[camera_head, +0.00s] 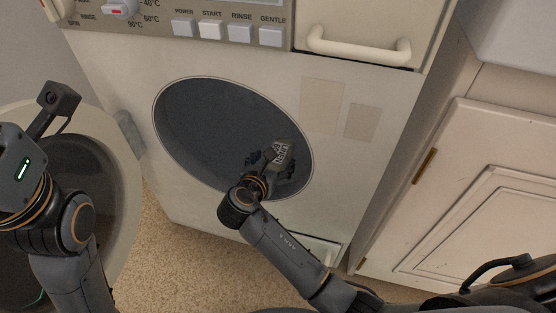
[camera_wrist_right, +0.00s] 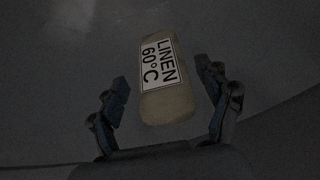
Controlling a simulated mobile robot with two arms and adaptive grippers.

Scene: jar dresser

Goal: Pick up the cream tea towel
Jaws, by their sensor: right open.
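The cream tea towel (camera_wrist_right: 168,106) lies in the dark drum of the washing machine. It is a rolled or folded cream bundle with a white label reading "LINEN 60°C". In the head view the towel (camera_head: 284,152) shows just beyond my right gripper (camera_head: 264,163), which reaches in through the round door opening. In the right wrist view my right gripper (camera_wrist_right: 163,78) is open, with one finger on each side of the towel and visible gaps between. My left arm is at the left of the head view, but its gripper fingers do not show.
A white cupboard (camera_head: 480,200) is at the right. The speckled floor (camera_head: 180,265) below looks clear.

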